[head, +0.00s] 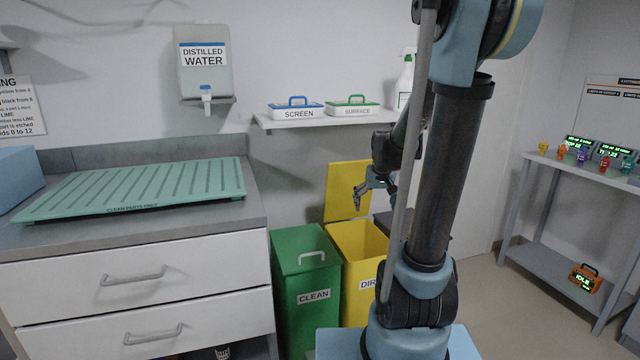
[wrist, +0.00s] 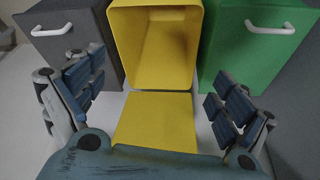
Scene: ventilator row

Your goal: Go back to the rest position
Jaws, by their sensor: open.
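My gripper (head: 367,193) is above the open yellow bin in the head view, partly hidden behind my own arm. In the wrist view my gripper (wrist: 155,100) has its blue-padded fingers spread wide apart, with nothing between them. The yellow bin (head: 353,248), labelled with a word starting "DIR", has its yellow lid (head: 345,188) raised against the wall. In the wrist view I look into the yellow bin (wrist: 155,45), and its inside looks empty where I can see. The raised lid (wrist: 155,122) lies between my fingers in that picture.
A closed green CLEAN bin (head: 303,285) stands left of the yellow one. A grey bin (wrist: 75,40) stands on its other side. A shelf (head: 325,118) with SCREEN and SURFACE boxes is above. A counter holds a green ribbed mat (head: 135,190). A side bench (head: 560,165) stands right.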

